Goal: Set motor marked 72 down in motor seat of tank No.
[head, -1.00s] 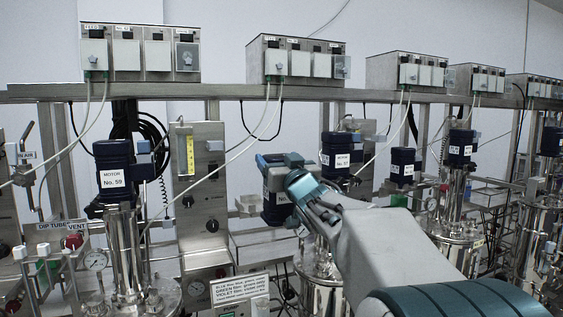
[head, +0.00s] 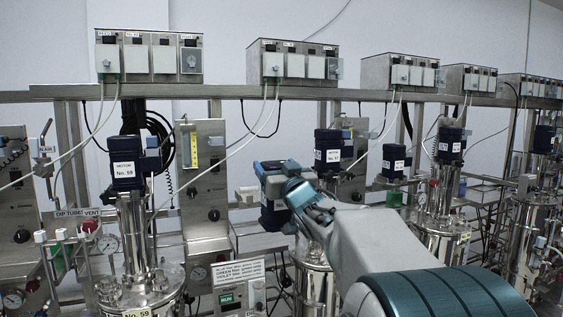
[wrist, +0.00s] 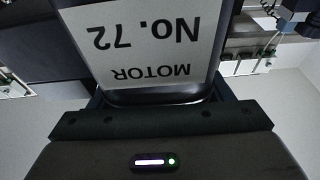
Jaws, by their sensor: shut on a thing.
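My gripper (head: 274,182) is shut on a dark blue motor (head: 272,217) and holds it in the air, left of the middle tank (head: 312,258). In the wrist view the motor's white label (wrist: 143,42) reads "MOTOR No. 72", upside down. The gripper and arm hide much of the motor in the head view. At left, motor No. 59 (head: 124,168) sits atop a steel tank (head: 140,290) tagged No. 59. The task's tank number is cut off, and I cannot tell which seat is meant.
More blue motors stand at the middle (head: 328,153) and right (head: 449,146); a smaller one (head: 393,160) is between. A sign stand (head: 238,285) is at front centre. Valves and a gauge (head: 108,243) are at left. Hoses hang from control boxes (head: 150,55).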

